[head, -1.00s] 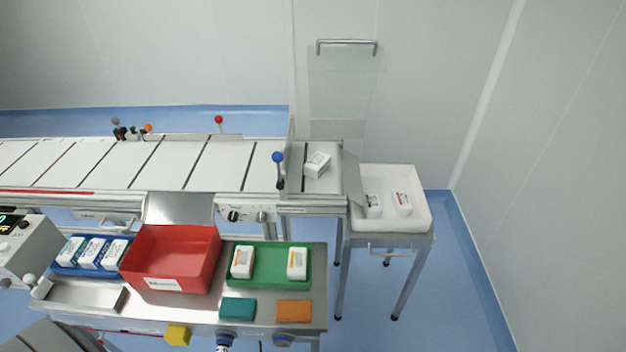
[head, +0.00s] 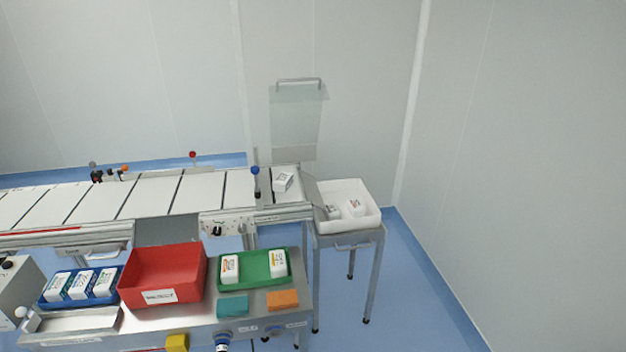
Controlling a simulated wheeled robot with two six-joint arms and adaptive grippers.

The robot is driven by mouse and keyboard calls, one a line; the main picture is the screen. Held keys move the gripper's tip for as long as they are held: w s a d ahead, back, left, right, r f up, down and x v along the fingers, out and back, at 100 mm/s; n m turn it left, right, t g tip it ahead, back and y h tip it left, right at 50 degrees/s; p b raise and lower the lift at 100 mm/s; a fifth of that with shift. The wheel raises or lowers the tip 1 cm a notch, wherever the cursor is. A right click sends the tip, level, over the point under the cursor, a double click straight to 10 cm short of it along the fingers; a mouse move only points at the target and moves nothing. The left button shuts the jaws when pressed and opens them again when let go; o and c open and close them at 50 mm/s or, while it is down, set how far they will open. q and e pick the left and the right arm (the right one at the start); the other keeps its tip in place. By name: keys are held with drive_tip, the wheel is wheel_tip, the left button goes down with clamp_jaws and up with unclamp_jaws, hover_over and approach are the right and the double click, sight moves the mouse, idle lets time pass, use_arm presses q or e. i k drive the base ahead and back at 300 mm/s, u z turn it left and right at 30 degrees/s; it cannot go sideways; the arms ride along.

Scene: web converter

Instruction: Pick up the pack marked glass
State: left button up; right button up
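Several white packs with printed labels are in view, and the print is too small to tell which one is marked glass. One pack (head: 283,182) lies tilted at the right end of the conveyor. Two packs, one of them here (head: 354,208), lie in the white tray (head: 372,221) at the right. Two stand in the green tray (head: 254,272), one at its left (head: 230,268) and one at its right (head: 278,263). Three stand in a row in the blue tray (head: 44,300), the middle one here (head: 80,284). Neither of my grippers is in view.
An open red bin (head: 162,272) stands between the blue and green trays on the steel bench. Teal (head: 232,306) and orange (head: 282,299) blocks lie in front of the green tray. A blue-knobbed post (head: 255,171) stands by the conveyor (head: 150,196). Floor at the right is clear.

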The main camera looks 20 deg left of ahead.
sight(283, 182)
drive_tip(key=z, duration=0.7)
drive_tip(key=i, duration=2.05)
drive_tip(key=u, duration=0.65)
